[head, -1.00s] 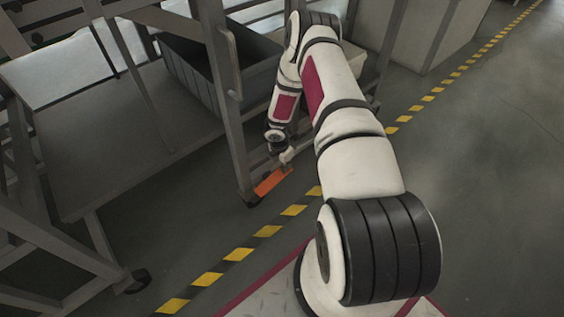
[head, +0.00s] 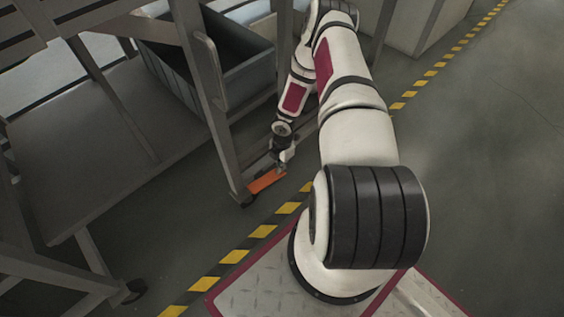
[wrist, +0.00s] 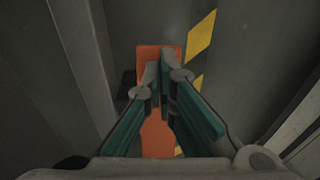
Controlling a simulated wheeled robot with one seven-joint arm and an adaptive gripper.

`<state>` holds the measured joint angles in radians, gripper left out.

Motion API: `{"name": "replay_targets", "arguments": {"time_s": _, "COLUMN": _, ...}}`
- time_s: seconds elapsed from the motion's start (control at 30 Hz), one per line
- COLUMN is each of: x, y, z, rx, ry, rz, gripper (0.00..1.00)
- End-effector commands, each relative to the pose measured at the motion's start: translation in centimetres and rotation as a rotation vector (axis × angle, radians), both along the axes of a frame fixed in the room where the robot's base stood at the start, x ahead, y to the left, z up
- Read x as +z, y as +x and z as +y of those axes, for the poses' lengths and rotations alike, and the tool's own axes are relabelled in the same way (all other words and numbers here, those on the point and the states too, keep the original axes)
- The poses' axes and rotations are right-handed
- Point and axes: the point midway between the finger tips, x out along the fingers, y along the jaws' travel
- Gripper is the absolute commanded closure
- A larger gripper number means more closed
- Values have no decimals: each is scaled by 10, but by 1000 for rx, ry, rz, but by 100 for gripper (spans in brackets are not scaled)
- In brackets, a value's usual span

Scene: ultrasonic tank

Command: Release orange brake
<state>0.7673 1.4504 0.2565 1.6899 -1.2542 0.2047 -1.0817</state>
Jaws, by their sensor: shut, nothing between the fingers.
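The orange brake pedal (head: 265,181) is a flat orange plate low down at the foot of a grey cart post, beside a caster. In the wrist view the orange brake (wrist: 158,135) lies directly below my gripper, wide at its far end and narrower nearer the camera. My gripper (head: 280,170) points down at the pedal's right part in the head view. In the wrist view my gripper (wrist: 160,62) is shut and empty, its fingertips over the wide end of the brake. The fingers cover part of it. I cannot tell whether the tips touch it.
The grey cart (head: 225,130) has posts and rails close to my arm's left. A dark grey bin (head: 240,75) sits on it. Yellow-black floor tape (head: 262,231) runs past the caster (head: 242,198). The floor (head: 490,170) to the right is clear.

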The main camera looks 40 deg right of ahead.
Motion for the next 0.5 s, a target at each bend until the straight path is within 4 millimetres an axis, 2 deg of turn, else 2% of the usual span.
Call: {"name": "replay_targets", "arguments": {"time_s": 0.5, "x": -13, "y": 0, "z": 1, "rx": -2, "ry": -1, "rz": 0, "gripper": 100}}
